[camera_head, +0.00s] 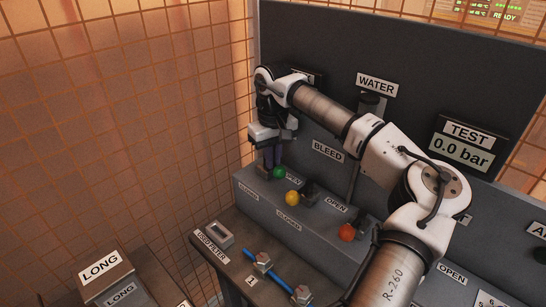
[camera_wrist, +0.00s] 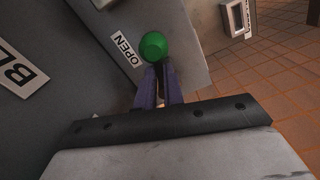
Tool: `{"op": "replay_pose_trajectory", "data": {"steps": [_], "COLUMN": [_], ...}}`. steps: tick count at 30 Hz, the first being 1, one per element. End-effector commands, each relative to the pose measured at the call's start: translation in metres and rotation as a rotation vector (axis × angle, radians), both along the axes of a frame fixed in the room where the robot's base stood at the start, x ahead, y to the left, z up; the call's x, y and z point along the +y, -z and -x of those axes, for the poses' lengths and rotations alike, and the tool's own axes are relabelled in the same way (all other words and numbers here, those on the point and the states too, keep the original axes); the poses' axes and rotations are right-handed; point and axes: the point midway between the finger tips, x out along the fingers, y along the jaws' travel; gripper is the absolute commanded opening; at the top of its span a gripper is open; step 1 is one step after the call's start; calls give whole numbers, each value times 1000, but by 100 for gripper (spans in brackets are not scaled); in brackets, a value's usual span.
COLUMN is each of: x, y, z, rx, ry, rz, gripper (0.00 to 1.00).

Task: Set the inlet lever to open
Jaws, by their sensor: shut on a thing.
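A lever with a green ball knob (camera_head: 279,173) is at the far left end of the grey valve block (camera_head: 318,222), close to an OPEN label. The green knob also shows in the wrist view (camera_wrist: 153,46), right beside the OPEN label (camera_wrist: 126,50). My gripper (camera_head: 273,161) points down over this lever. In the wrist view my gripper's purple fingers (camera_wrist: 158,72) are shut on the lever, just at the knob. The lever's shaft is hidden by the fingers. I cannot read a name label for this lever.
A yellow-knobbed lever (camera_head: 292,198) and an orange-red knob (camera_head: 346,232) stand along the same block to the right. The dark panel (camera_head: 310,40) rises close behind. The test display (camera_head: 463,143) reads 0.0 bar.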

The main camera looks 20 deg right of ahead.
Motion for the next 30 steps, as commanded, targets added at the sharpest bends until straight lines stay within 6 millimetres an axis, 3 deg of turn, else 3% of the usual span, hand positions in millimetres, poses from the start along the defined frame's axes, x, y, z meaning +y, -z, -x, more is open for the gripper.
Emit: {"op": "replay_pose_trajectory", "data": {"steps": [2, 3, 7, 23, 30], "x": [0, 0, 0, 1, 6], "y": [-2, -2, -1, 0, 0], "z": [-1, -1, -1, 0, 1], "rx": [-6, -6, -4, -1, -1], "ry": [2, 2, 2, 16, 182], "rz": [0, 0, 0, 0, 1], "gripper": [0, 15, 31, 31, 31]}}
